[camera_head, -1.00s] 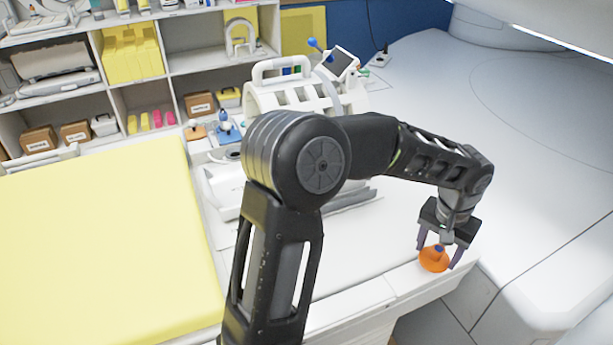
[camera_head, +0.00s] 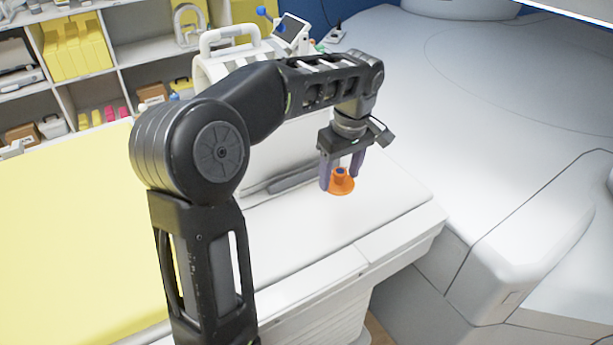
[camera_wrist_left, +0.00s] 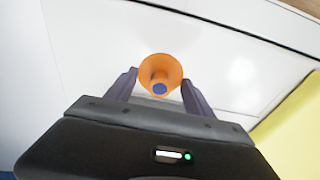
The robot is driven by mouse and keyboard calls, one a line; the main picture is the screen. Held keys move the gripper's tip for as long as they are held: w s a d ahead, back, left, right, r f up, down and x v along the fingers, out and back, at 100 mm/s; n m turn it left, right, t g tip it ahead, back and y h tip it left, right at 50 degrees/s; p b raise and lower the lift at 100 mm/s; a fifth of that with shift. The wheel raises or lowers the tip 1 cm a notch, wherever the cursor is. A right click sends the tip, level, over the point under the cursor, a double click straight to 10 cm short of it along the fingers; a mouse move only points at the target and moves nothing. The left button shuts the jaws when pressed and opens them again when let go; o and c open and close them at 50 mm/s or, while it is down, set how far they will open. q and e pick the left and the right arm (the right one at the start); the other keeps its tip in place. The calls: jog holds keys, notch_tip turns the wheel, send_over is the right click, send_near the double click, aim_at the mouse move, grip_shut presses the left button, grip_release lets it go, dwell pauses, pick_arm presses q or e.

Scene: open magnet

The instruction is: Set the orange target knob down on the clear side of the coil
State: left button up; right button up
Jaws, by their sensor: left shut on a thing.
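The orange target knob (camera_head: 341,183) has a wide orange base and a blue tip. It is between the fingers of my left gripper (camera_head: 341,178), which is shut on it, over the white table top near its right end. Whether its base touches the table I cannot tell. In the left wrist view the knob (camera_wrist_left: 160,76) sits between the two dark fingers of the gripper (camera_wrist_left: 160,88). The white coil (camera_head: 225,68), with a handle on top, stands behind my left arm, which hides much of it. My right gripper is not in view.
A yellow pad (camera_head: 75,235) covers the left part of the table. The white table top (camera_head: 300,235) is bare near the knob. A grey strip (camera_head: 290,181) lies in front of the coil. A large white machine (camera_head: 520,110) stands at the right. Shelves (camera_head: 130,50) are behind.

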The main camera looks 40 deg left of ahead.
aim_at(340, 183)
pick_arm(q)
notch_tip(340, 183, down, 4)
jog(key=shift+f, duration=0.2)
jog(key=shift+f, duration=1.85)
jog(key=shift+f, duration=0.2)
jog(key=o, duration=1.4)
jog(key=r, duration=0.4)
jog(key=d+r, duration=0.1)
jog(key=r, duration=0.7)
jog(key=shift+s+d+r, duration=0.15)
jog(key=shift+s+d, duration=0.05)
